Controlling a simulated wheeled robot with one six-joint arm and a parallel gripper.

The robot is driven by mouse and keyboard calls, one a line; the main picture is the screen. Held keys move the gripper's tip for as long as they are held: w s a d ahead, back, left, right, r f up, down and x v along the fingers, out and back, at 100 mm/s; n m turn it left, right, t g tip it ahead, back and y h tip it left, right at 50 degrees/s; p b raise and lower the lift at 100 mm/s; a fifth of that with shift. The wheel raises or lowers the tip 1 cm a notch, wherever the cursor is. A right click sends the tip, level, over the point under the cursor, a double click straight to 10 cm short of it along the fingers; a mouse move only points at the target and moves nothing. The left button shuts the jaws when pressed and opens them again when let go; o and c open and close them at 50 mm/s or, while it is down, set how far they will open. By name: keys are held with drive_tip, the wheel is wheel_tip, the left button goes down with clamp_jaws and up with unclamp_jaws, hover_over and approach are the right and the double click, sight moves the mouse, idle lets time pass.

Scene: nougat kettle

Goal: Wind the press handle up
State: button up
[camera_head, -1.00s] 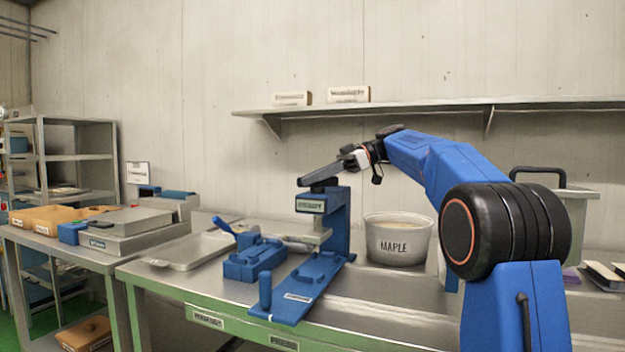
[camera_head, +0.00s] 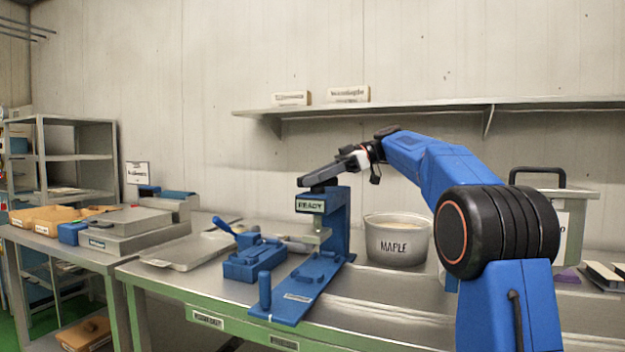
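The blue press (camera_head: 337,228) stands on the bench with a sign reading READY on its head. Its flat blue base (camera_head: 300,288) reaches toward the front edge and carries an upright blue peg (camera_head: 265,290) at its near end. My gripper (camera_head: 306,181) is at the top of the press head, its long dark fingers pointing left and slightly down. It covers the top of the head, and I cannot make out a separate handle there. I cannot tell whether the fingers touch the press or are closed on anything.
A blue lever device (camera_head: 254,262) stands just left of the press, and a MAPLE tub (camera_head: 396,246) stands to its right. A metal tray (camera_head: 188,252) lies farther left. A wall shelf (camera_head: 400,108) runs above and behind my arm.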

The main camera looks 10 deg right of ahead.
drive_tip(key=shift+r, duration=0.1)
wheel_tip(320, 180, up, 10)
drive_tip(key=shift+f, duration=0.1)
idle(0.4)
